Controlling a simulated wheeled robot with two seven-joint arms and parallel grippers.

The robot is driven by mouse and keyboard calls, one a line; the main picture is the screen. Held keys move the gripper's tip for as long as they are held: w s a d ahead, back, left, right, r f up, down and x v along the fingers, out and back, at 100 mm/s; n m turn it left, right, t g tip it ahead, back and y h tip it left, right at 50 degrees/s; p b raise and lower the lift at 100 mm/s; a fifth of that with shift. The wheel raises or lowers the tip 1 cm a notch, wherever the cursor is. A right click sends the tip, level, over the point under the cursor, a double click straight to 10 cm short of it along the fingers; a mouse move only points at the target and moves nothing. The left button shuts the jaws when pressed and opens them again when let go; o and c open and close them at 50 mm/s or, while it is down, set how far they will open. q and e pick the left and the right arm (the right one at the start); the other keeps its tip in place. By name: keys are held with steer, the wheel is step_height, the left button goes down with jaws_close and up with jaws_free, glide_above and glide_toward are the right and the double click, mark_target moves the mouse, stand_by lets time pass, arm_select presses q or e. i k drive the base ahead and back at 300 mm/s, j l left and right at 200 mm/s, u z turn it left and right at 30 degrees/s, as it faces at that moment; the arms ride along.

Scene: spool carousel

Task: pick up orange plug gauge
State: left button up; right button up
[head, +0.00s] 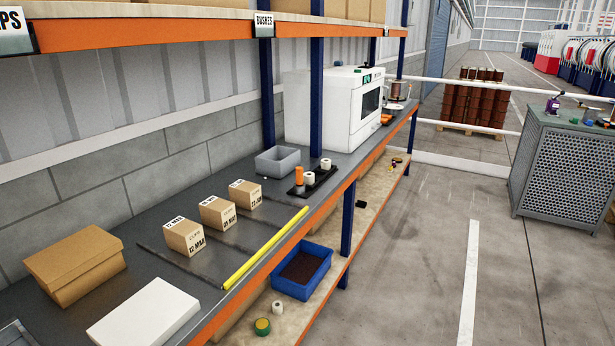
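An orange upright cylinder (299,176), which looks like the orange plug gauge, stands on a small black tray (323,177) on the grey shelf top. Two white rolls share the tray: one (309,179) stands right beside the orange cylinder and the other (325,164) is at the tray's far end. Neither of my grippers is in this view, so I cannot tell their state or what they hold.
A grey bin (278,161) stands behind the tray. Several small labelled cartons (217,212) sit to its left, with a yellow bar (265,247) along the front edge. A blue bin (302,270) sits below. Floor in front is clear.

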mark_target(299, 170)
steer(key=i+l+u, duration=0.15)
steer(key=i+l, duration=0.85)
